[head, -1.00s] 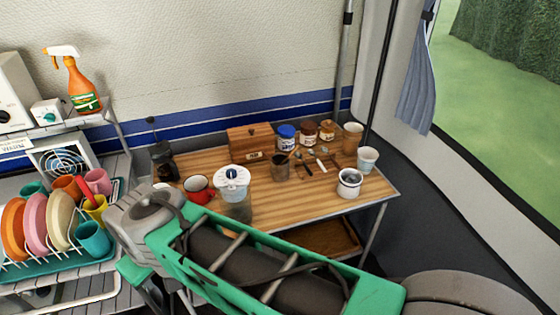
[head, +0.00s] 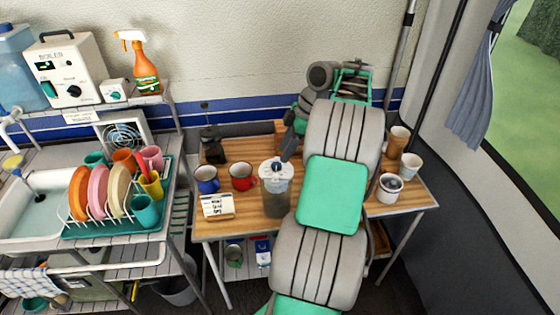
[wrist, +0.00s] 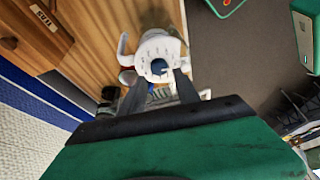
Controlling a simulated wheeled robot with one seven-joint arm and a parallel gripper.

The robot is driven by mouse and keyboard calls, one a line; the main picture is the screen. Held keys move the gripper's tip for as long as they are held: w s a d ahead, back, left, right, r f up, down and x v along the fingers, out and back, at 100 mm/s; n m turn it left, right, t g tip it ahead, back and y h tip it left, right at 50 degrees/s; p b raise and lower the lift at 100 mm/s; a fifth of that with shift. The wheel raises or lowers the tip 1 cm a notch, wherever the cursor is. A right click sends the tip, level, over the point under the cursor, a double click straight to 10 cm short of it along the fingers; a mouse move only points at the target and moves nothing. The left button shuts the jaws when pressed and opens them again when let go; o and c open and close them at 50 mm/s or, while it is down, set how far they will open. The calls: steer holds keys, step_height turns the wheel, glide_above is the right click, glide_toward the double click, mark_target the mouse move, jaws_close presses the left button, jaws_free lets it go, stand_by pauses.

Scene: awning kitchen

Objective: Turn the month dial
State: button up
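The jug (head: 277,204) stands on the wooden table. It has a clear body and a white lid (head: 268,178) with a small dark blue dial on top. In the wrist view the white lid (wrist: 152,48) is seen from above, with the blue dial (wrist: 158,67) facing the camera. My gripper (wrist: 160,77) is open, its two dark fingers apart on either side of the dial in that view. I cannot tell whether they touch it. In the head view my gripper (head: 287,157) reaches down beside the lid, and my arm hides part of the table.
A red mug (head: 242,177), a blue mug (head: 206,179) and a small white sign (head: 217,206) stand left of the jug. A white enamel pot (head: 389,188) and pale cups stand at the right. A wooden box (wrist: 35,35) is near my gripper.

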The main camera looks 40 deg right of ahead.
mark_target(277, 165)
steer(key=b+x, duration=0.1)
steer(key=x, duration=0.4)
steer(key=shift+c, duration=0.2)
jaws_close()
